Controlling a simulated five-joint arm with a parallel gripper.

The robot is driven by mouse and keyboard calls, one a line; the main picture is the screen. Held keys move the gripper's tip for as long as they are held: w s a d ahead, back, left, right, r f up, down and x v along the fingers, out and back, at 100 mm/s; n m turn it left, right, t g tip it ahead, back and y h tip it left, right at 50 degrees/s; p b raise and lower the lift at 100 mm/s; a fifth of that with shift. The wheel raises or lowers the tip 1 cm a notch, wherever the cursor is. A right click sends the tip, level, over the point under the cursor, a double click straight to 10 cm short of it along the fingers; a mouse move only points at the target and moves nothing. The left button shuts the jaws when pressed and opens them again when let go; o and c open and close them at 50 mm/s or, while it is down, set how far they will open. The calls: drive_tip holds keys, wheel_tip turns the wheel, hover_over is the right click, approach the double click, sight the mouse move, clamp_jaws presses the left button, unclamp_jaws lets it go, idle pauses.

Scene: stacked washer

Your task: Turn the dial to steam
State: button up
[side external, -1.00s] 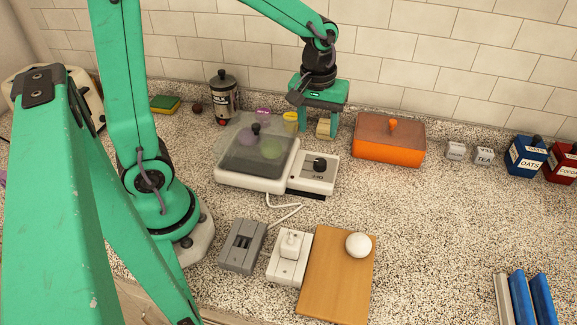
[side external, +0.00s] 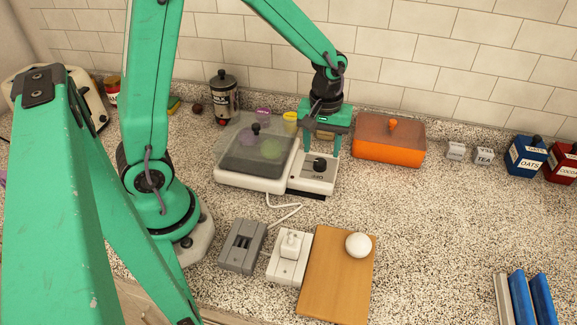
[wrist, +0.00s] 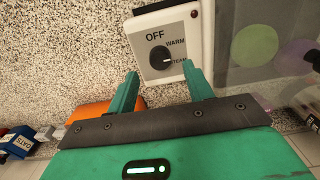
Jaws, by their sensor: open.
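The dial is a round black knob (side external: 319,164) on a white control panel (side external: 325,183) at the right of the steamer base. In the wrist view the dial (wrist: 159,58) sits among the printed words OFF, WARM and STEAM. Its small white mark is on the right side, close to the word STEAM. My gripper (side external: 322,153) is open above the panel, with its green fingertips near the dial's back edge. In the wrist view the fingertips (wrist: 161,70) are spread on either side of the dial's near side; contact is not clear.
The steamer's clear lid (side external: 255,145) stands left of the dial. An orange box (side external: 388,140) is close to the right. A wooden board (side external: 338,275) with a white ball, a white socket (side external: 290,258) and a grey switch (side external: 242,247) lie in front. The right counter is mostly clear.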

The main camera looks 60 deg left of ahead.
sight(320, 161)
drive_tip(key=shift+f, duration=2.1)
drive_tip(key=c, duration=1)
